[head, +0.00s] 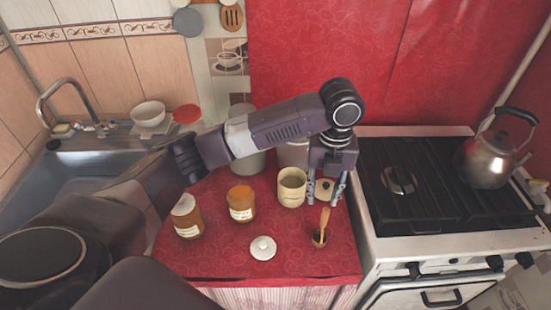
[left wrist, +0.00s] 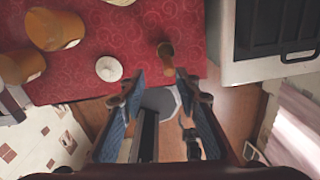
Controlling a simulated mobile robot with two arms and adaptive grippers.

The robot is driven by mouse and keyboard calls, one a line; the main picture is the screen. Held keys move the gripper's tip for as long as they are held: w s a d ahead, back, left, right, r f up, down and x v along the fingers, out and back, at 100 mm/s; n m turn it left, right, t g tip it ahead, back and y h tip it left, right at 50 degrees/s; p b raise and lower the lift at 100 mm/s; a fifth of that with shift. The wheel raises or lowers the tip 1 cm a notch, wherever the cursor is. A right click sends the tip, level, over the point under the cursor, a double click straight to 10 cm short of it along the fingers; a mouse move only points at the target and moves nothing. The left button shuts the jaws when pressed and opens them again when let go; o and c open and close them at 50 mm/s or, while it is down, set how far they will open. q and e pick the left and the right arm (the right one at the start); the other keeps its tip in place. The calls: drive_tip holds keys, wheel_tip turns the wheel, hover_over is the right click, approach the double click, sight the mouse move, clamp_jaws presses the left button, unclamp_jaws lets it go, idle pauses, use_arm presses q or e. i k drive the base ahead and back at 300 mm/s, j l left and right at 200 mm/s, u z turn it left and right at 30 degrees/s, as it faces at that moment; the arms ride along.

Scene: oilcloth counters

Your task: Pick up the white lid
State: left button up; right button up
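A small round white lid with a knob (head: 263,248) lies on the red patterned counter (head: 215,262), near its front edge. It also shows in the left wrist view (left wrist: 109,69), left of my fingertips. My left gripper (head: 326,193) points down over the right part of the counter, open, fingers apart; it also shows in the left wrist view (left wrist: 160,80). Nothing is seen held in it. A pale round piece with a dark knob (head: 326,187) shows between the fingers; I cannot tell its exact distance from them. My right gripper is not in view.
Two orange jars (head: 187,217) (head: 241,204) stand left of the lid, and a cream cup (head: 291,188) behind it. A wooden-handled tool (head: 323,226) stands right of the lid. The stove (head: 430,195) with a kettle (head: 488,158) is at right, the sink (head: 85,170) at left.

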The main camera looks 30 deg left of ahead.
sight(263, 248)
drive_tip(key=u, duration=1.3)
